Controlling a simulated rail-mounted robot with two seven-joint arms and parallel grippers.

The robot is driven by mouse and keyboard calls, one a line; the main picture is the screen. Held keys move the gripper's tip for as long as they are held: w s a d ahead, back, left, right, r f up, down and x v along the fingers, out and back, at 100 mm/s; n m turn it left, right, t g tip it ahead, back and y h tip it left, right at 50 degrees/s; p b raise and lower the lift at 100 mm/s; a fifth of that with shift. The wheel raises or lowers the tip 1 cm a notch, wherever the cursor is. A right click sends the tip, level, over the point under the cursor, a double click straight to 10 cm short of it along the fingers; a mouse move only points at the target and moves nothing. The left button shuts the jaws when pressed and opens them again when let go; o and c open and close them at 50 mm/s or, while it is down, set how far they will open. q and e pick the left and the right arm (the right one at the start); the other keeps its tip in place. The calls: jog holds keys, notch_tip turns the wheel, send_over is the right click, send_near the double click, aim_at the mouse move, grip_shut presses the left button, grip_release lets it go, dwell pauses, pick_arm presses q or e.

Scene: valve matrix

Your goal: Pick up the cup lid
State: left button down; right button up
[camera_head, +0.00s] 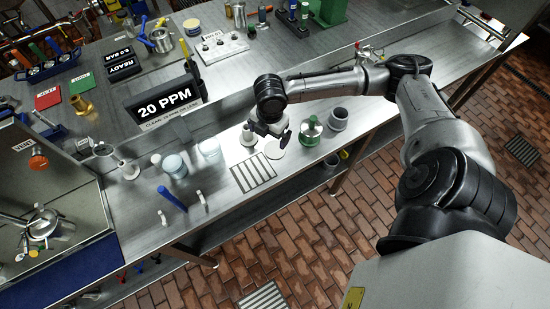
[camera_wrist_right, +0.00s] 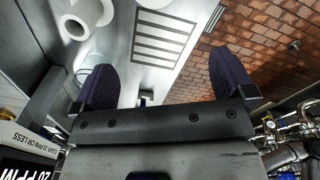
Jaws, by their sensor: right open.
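I cannot clearly make out the lid there. My left gripper is not in view.
A slotted grey plate (camera_head: 253,174) lies near the bench's front edge; it also shows in the wrist view (camera_wrist_right: 160,40). A green-topped vessel (camera_head: 311,130) and a grey pot (camera_head: 338,119) stand right of the gripper. A "20 PPM" sign (camera_head: 165,103) stands behind.

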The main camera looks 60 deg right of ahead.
jog(key=d+b, duration=0.1)
jog(key=d, duration=0.2)
jog(key=b, duration=0.2)
send_over(275, 149)
notch_tip(275, 149, down, 8)
jog(key=shift+w, duration=0.1)
jog(key=shift+s+d+f+b, duration=0.15)
jog(key=shift+f+b, duration=0.7)
jog(key=shift+f, duration=1.75)
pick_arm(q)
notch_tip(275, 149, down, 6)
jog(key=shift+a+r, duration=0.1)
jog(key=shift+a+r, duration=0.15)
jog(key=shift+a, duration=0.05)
pick_arm(e)
jog(key=shift+f, duration=0.1)
jog(key=c, duration=0.7)
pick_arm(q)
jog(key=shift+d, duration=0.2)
pick_arm(e)
jog(key=shift+c, duration=0.4)
